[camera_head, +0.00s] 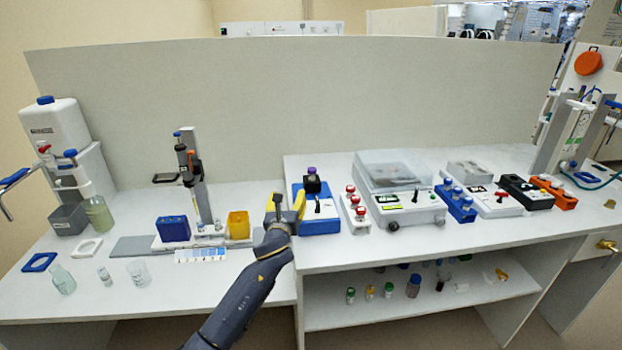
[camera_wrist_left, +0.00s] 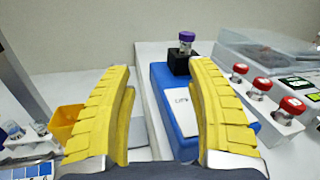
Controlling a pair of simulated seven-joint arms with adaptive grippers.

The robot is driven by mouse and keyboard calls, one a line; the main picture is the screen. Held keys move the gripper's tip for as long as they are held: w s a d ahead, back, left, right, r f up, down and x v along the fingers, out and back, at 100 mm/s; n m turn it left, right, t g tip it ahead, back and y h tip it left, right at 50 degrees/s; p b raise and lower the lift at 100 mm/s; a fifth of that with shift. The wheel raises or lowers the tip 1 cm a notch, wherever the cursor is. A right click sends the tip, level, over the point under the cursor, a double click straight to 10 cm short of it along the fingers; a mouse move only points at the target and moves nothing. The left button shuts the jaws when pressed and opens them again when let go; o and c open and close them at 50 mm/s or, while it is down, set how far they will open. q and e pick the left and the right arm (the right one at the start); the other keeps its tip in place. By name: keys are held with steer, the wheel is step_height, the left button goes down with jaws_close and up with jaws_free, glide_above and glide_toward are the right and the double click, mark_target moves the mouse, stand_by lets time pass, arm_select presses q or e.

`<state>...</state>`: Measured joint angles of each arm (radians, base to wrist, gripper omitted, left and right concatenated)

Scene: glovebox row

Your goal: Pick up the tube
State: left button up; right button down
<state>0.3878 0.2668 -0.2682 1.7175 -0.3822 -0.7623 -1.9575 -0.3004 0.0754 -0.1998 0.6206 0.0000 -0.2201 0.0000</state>
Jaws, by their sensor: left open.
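A tube with a purple cap (camera_head: 311,171) stands upright in a black holder (camera_head: 314,186) on a blue device with a white top (camera_head: 320,226). In the left wrist view the purple-capped tube (camera_wrist_left: 186,42) shows clear glass below its cap, and its lower part is hidden in the holder. My left gripper (camera_head: 286,203) is open and empty, its yellow fingers to the left of the holder and apart from the tube. In the left wrist view the fingers (camera_wrist_left: 161,72) are spread, with the tube beyond the right fingertip. My right gripper is not in view.
A white rack with red-capped tubes (camera_head: 355,212) stands right of the blue device. A yellow box (camera_head: 238,225) and a blue box (camera_head: 173,229) stand to the left. A grey partition (camera_head: 290,105) closes the back. The front left bench is partly clear.

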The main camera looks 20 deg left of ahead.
arm_select(q)
steer(key=m, duration=0.2)
glide_toward(311, 172)
steer(key=w, duration=0.2)
steer(key=w+a, duration=0.1)
steer(key=w, duration=0.2)
steer(key=shift+w+a+r, duration=0.1)
steer(key=shift+w+a, duration=0.1)
steer(key=shift+w, duration=0.95)
steer(key=shift+w+a+f, duration=0.1)
steer(key=shift+w+a, duration=0.05)
steer(key=shift+w, duration=0.95)
steer(key=shift+w+a+r, duration=0.1)
steer(key=shift+w+a, duration=0.1)
steer(key=shift+w, duration=0.95)
steer(key=shift+c, duration=0.2)
jaws_close()
